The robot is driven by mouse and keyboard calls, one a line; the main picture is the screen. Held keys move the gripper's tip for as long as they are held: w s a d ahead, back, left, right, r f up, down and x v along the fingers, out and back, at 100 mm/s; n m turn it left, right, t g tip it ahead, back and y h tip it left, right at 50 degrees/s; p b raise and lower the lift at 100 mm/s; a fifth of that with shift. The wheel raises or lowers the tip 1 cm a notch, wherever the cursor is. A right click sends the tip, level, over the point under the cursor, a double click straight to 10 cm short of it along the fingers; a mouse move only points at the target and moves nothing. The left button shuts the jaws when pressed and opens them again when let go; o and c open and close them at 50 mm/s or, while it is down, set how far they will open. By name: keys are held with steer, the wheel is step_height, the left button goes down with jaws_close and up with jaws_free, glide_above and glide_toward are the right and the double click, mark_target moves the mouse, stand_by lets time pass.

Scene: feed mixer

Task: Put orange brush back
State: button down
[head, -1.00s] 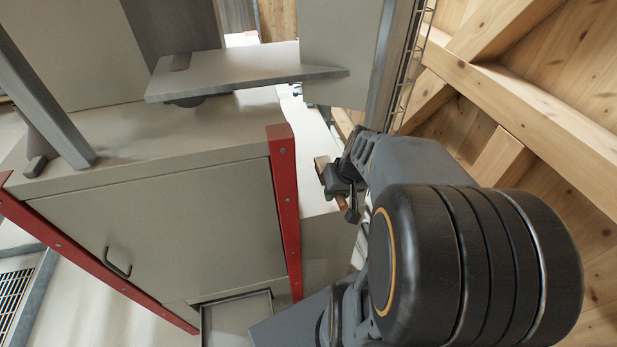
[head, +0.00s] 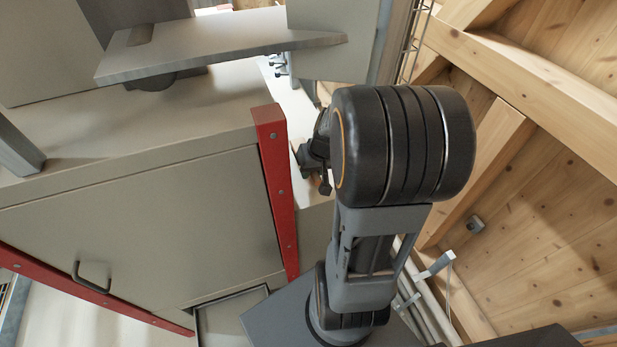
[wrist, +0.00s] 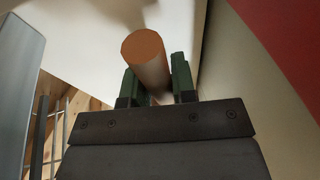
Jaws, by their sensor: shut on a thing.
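The orange brush (wrist: 144,50) shows in the wrist view as a round handle with an orange-brown end. My gripper (wrist: 156,85) is shut on it, with one green finger on each side of the handle. The rest of the brush is hidden. In the head view my gripper (head: 314,158) is partly behind my arm, to the right of the red post, and the brush can hardly be made out there.
A grey cabinet (head: 140,215) with a red post (head: 275,180) stands left of my arm. A grey shelf plate (head: 220,45) juts out above it. Wooden beams and boards (head: 540,90) are on the right. A pale narrow surface runs behind my gripper.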

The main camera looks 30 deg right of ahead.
mark_target(311, 186)
steer(key=b+x, duration=0.1)
steer(key=x, duration=0.1)
steer(key=shift+d+f, duration=0.15)
steer(key=shift+f, duration=0.2)
steer(key=shift+s+f+b, duration=0.15)
steer(key=shift+f+b, duration=0.15)
steer(key=shift+b, duration=0.05)
steer(key=shift+s, duration=0.15)
steer(key=shift+r, duration=0.1)
steer(key=c, duration=0.9)
jaws_free()
steer(key=shift+c, duration=0.2)
